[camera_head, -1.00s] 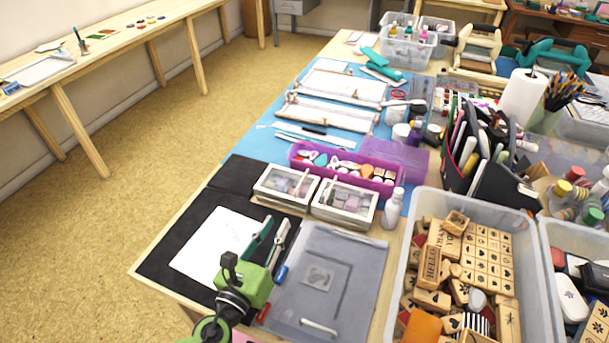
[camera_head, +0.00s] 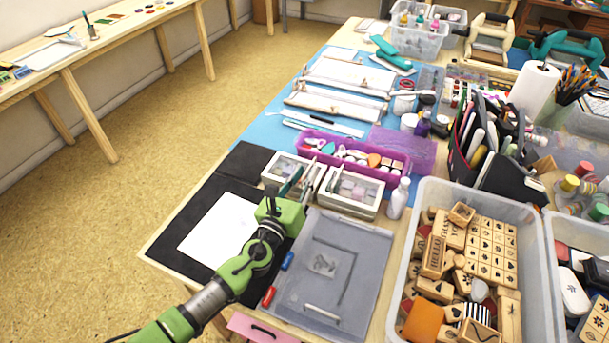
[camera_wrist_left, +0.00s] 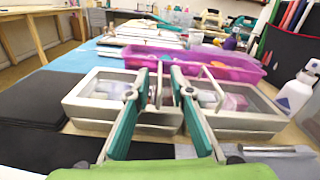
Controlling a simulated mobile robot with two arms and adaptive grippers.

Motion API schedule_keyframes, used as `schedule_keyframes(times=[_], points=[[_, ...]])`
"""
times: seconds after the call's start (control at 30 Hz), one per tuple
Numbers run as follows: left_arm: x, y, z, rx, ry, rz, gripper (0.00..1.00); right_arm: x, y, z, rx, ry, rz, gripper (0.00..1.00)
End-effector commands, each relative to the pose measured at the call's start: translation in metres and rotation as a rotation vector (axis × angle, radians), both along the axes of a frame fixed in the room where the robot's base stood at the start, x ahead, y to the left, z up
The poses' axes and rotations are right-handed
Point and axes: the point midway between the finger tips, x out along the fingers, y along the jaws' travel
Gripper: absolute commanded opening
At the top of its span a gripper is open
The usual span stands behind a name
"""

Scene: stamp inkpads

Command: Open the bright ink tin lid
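Two small pale tins with clear-topped lids stand side by side, a left tin (camera_head: 276,170) and a right tin (camera_head: 352,207). Both lids look closed. Pinkish and grey pieces show inside; I cannot tell which tin is the bright one. In the left wrist view the left tin (camera_wrist_left: 92,95) and the right tin (camera_wrist_left: 255,122) stand just ahead. My left gripper (camera_head: 302,178) is at the tins, near where they meet. Its teal fingers (camera_wrist_left: 161,78) are apart, with a thin pale bar showing between or behind them; contact is unclear. My right gripper is not in view.
A purple tray (camera_head: 400,164) of small items lies behind the tins. A white bottle (camera_head: 398,200) stands right of them. A grey translucent mat (camera_head: 350,265) and white paper (camera_head: 215,228) lie in front. A clear bin (camera_head: 408,262) of wooden stamps stands at right.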

Motion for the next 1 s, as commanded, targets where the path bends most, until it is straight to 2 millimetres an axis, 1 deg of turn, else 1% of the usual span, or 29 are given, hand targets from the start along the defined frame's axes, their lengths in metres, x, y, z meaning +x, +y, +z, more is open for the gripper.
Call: schedule_keyframes(times=[0.23,0.27,0.3,0.33,0.7,0.87,1.0], points=[[0.001,-0.001,0.0,0.0,0.0,0.0,0.21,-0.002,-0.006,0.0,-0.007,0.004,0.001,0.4],[0.001,-0.001,0.0,0.0,0.0,0.0,0.18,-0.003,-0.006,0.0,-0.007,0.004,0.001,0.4],[0.001,-0.001,0.0,0.0,0.0,0.0,0.08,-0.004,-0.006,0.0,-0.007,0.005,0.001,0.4],[0.001,-0.001,0.0,0.0,0.0,0.0,0.0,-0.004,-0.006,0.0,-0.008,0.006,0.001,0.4],[0.001,0.0,0.002,-0.018,0.007,0.0,0.0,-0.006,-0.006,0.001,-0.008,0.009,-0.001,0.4],[0.002,0.004,0.01,-0.072,0.03,0.001,0.0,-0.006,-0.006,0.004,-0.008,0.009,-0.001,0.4],[0.004,0.009,0.021,-0.153,0.063,0.001,0.0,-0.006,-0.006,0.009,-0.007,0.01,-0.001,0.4]])
